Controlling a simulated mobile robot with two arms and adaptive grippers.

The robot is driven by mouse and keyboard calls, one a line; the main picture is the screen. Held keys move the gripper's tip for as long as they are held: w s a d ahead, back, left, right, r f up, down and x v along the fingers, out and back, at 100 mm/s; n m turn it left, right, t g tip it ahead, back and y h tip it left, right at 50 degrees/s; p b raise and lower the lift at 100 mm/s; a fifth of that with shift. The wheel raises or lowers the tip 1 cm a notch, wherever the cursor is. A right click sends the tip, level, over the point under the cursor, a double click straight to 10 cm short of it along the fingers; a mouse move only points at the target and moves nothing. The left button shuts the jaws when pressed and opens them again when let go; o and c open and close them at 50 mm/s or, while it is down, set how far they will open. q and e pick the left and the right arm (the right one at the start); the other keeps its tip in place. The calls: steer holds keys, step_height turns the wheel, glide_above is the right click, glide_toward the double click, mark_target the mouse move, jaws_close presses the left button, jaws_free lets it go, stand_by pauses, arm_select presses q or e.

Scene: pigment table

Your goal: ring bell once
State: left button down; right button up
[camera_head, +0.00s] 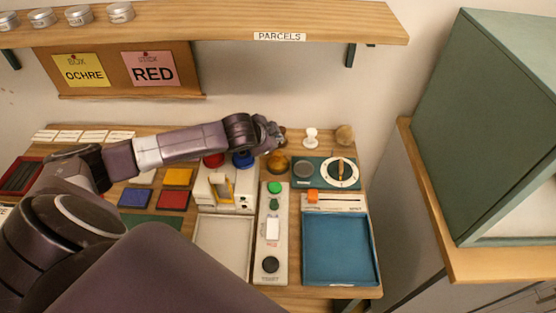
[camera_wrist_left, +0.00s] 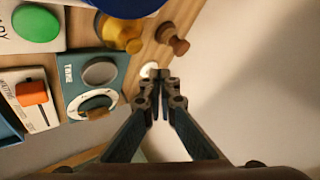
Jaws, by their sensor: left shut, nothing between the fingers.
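A brass-coloured domed object (camera_head: 277,163), which looks like the bell, stands near the back of the table, right of a blue dome. It also shows in the left wrist view (camera_wrist_left: 118,34), at the upper middle. My left gripper (camera_head: 276,131) is over the back of the table, just beyond the brass object. In the left wrist view my left gripper (camera_wrist_left: 160,78) has its fingertips together with nothing between them, to the lower right of the brass object and apart from it in the picture. Its height over the table is hard to tell. My right gripper is not in view.
A brown wooden knob (camera_wrist_left: 173,41) and a white knob (camera_head: 311,136) stand close by. A green dial panel (camera_head: 325,183), an orange slider (camera_head: 312,197), a green button (camera_head: 275,187) and a blue dome (camera_head: 243,160) surround the brass object. A shelf (camera_head: 215,27) hangs above the table.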

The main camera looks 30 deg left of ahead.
mark_target(277, 155)
arm_select(q)
step_height(277, 155, down, 3)
steer(key=shift+f+b, duration=0.1)
steer(key=shift+b, duration=0.45)
steer(key=shift+f, duration=0.1)
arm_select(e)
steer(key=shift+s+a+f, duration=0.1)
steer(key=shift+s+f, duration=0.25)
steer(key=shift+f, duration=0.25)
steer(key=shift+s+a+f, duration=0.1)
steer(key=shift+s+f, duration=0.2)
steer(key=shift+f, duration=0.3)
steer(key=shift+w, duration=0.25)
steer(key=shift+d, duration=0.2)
arm_select(q)
steer(key=shift+f, duration=0.2)
steer(key=shift+f, duration=0.2)
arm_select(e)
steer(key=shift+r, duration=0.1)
